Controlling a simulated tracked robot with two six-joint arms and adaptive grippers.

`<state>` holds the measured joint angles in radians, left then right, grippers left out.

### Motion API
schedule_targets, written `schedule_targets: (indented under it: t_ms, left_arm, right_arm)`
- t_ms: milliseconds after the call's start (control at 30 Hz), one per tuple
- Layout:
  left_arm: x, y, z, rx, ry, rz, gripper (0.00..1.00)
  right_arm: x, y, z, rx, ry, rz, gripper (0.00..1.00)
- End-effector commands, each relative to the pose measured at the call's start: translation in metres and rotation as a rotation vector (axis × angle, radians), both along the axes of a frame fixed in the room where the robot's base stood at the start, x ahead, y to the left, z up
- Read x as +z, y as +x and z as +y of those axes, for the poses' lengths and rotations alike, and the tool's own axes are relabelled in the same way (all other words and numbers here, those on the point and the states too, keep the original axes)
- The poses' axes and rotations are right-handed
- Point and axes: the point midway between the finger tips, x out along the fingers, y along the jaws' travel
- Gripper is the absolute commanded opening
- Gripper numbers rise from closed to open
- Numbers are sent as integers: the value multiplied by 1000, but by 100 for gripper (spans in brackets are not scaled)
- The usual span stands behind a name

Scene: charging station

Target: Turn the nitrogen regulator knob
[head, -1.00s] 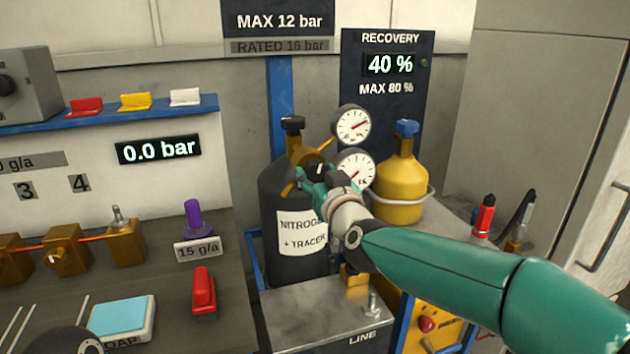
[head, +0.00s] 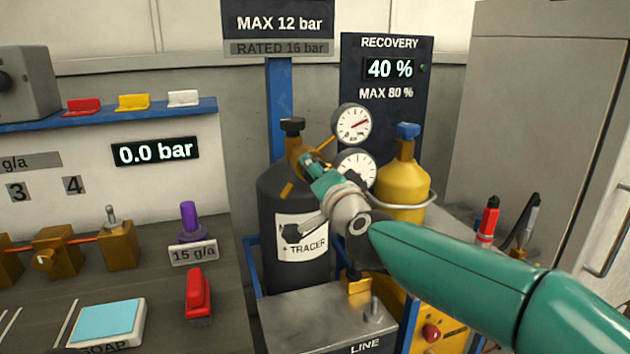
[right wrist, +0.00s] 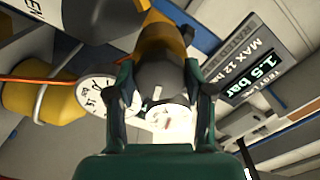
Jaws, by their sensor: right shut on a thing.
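The black nitrogen cylinder (head: 280,215) stands behind the bench, with a brass regulator (head: 288,187) and two round gauges (head: 352,124) at its top. My right gripper (head: 308,160) is at the regulator. In the right wrist view its two green fingers (right wrist: 162,88) are shut on the dark regulator knob (right wrist: 160,74), one on each side. A white mark shows on the knob. In the head view the gripper hides the knob. A display (right wrist: 258,75) in the right wrist view reads 1.5 bar. My left gripper is not in view.
A yellow recovery cylinder (head: 402,182) stands close to the right of the gauges. A metal box marked LINE (head: 320,312) is below the arm.

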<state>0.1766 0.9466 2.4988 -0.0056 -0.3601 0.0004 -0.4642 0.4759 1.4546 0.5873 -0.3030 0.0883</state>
Motion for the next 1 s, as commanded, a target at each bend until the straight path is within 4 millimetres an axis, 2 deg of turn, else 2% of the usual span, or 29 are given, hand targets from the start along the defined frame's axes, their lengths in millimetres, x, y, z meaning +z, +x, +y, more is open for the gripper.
schedule_targets:
  t_ms: [33, 400, 1000]
  left_arm:
    - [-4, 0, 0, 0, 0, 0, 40]
    - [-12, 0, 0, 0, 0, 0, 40]
    - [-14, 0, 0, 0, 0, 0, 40]
  right_arm:
    - [-8, 0, 1, 4, 35, 24, 17]
    - [-9, 1, 1, 2, 257, 99, 17]
    - [-8, 1, 1, 1, 320, 120, 17]
